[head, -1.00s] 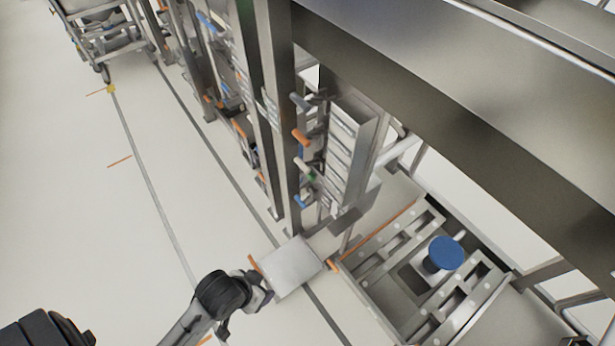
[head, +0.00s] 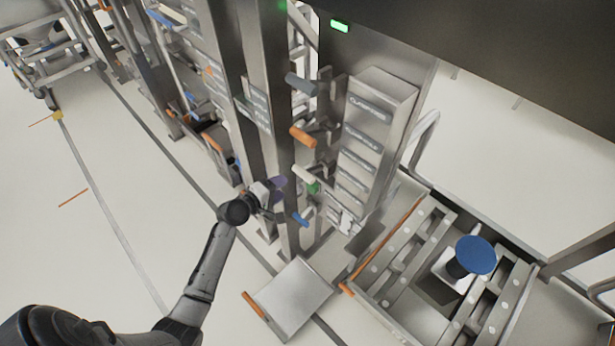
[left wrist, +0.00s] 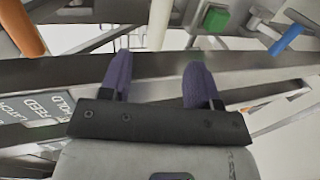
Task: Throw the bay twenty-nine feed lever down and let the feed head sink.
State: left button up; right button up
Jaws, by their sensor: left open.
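A column of levers with coloured handles stands on a steel post: grey (head: 300,83), orange (head: 302,136), white (head: 303,174), green (head: 313,187) and blue (head: 300,219). Which one is the feed lever, I cannot tell; the plates are too small to read surely. My left gripper (head: 274,188) is open and empty, just left of the white and green handles. In the left wrist view its purple fingers (left wrist: 158,80) point at the white handle (left wrist: 158,22), which lies beyond the tips. The green (left wrist: 215,18) and blue (left wrist: 285,40) handles are to its right. No part is surely the feed head.
A labelled grey box stack (head: 368,140) stands right of the levers. A blue-topped knob (head: 476,255) rises from a slotted steel bed (head: 400,305). A flat plate (head: 292,299) lies low in front. A green light (head: 340,26) glows above.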

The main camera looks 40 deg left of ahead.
aim_at(307, 171)
pick_arm(q)
jog(key=b+x, duration=0.2)
jog(key=x, duration=1.1)
jog(key=c, duration=0.4)
grip_shut()
